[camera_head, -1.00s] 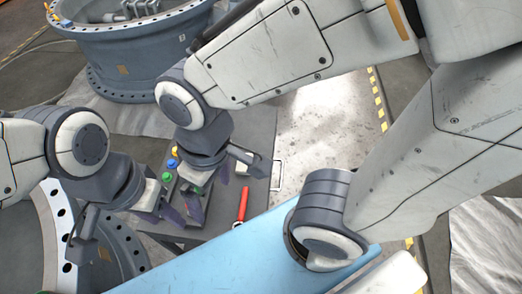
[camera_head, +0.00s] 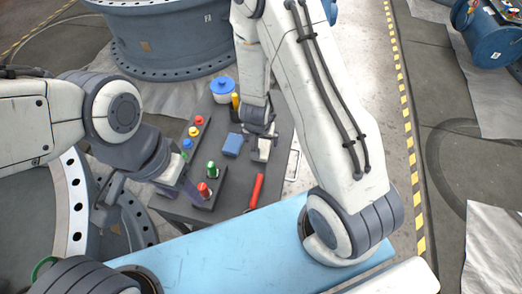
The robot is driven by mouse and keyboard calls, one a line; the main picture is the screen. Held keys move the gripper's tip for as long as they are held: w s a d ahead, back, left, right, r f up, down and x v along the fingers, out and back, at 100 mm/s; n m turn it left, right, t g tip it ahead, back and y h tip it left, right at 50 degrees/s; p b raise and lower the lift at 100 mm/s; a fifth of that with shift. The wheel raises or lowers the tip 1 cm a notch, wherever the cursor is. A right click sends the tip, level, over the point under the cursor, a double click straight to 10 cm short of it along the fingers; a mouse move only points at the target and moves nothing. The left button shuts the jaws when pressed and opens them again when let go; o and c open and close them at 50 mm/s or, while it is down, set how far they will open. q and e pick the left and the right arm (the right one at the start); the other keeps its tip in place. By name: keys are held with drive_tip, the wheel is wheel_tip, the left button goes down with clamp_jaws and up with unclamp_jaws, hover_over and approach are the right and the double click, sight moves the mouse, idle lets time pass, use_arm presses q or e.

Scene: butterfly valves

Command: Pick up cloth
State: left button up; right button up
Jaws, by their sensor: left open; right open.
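A small folded blue cloth (camera_head: 232,145), as best I can tell, lies on the dark grey cart top (camera_head: 283,152). My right gripper (camera_head: 260,145) is just right of it, pointing down and open. I cannot tell whether it touches the cloth. My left gripper (camera_head: 185,184) is open at the left side of the cart, near the dark strips with coloured buttons. It is apart from the cloth, and its fingertips are partly hard to make out.
A white and blue pot (camera_head: 222,91) stands at the cart's back, beside a yellow-topped item (camera_head: 235,104). Button strips (camera_head: 192,135) with coloured knobs lie to the left. A red-handled tool (camera_head: 257,190) lies in front. Large flanged valve bodies (camera_head: 170,40) stand behind and left.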

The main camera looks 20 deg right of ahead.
sight(261, 147)
drive_tip(key=x, duration=0.5)
drive_tip(key=b+x, duration=0.1)
drive_tip(key=x, duration=0.2)
drive_tip(key=shift+w+a+f, duration=0.2)
drive_tip(key=shift+w+f, duration=0.05)
drive_tip(key=shift+f, duration=0.05)
drive_tip(key=c, duration=1.3)
